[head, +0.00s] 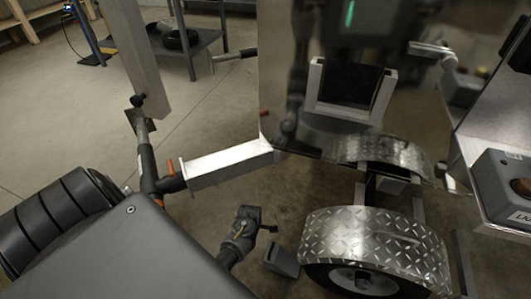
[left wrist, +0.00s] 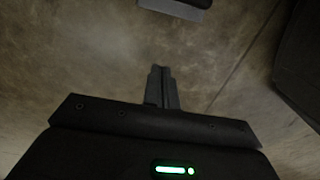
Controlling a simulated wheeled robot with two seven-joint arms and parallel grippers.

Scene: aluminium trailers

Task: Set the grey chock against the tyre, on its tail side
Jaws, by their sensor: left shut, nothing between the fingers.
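The grey chock (head: 282,260) stands on the floor just left of the tyre (head: 352,281), which sits under a diamond-plate fender. From this angle I cannot tell whether chock and tyre touch. My left gripper (head: 272,228) is above and slightly left of the chock, apart from it. In the left wrist view its fingers (left wrist: 160,72) are shut with nothing between them. A grey block, likely the chock (left wrist: 178,4), is cut off by that view's top edge, beyond the fingertips. My right gripper is not in view.
The shiny trailer wall (head: 345,110) rises behind the fender (head: 375,240). A metal drawbar (head: 230,164) extends left above the floor. A grey box with a red button (head: 520,187) is at the right. Bare floor surrounds the chock's left side.

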